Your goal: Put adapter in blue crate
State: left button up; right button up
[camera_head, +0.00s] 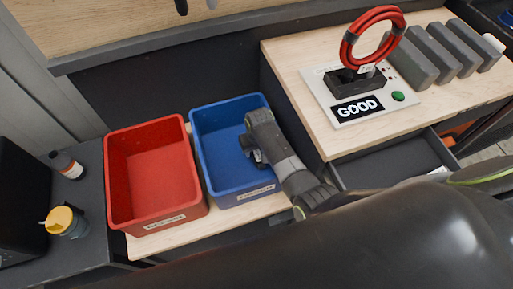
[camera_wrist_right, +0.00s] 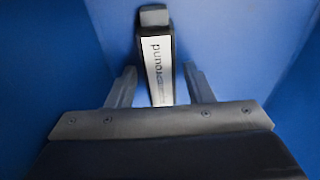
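The blue crate (camera_head: 203,150) stands on the wooden surface, right of the red crate. My right arm reaches over its right wall, and my right gripper (camera_head: 250,150) is down inside it. In the right wrist view the gripper (camera_wrist_right: 161,85) has its two fingers spread, with a gap on each side of a dark, narrow block with a white printed label, which looks like the adapter (camera_wrist_right: 158,60). Blue crate surfaces surround it there. I cannot tell whether the block rests on the crate floor. My left gripper is not in view.
A red crate (camera_head: 116,185) stands left of the blue one and looks empty. At right, a table carries a board with a "GOOD" display (camera_head: 357,109), a red coil (camera_head: 349,48) and several grey blocks (camera_head: 428,58). An open drawer (camera_head: 395,160) is below. Bottles (camera_head: 66,164) stand at far left.

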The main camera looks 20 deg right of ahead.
aim_at(258, 154)
jog(key=shift+o, duration=0.2)
jog(key=shift+r, duration=0.1)
jog(key=shift+r, duration=0.35)
notch_tip(258, 154, up, 12)
jog(key=s+p, duration=0.1)
jog(key=p, duration=0.1)
jog(key=shift+s+r, duration=0.15)
jog(key=shift+s, duration=0.05)
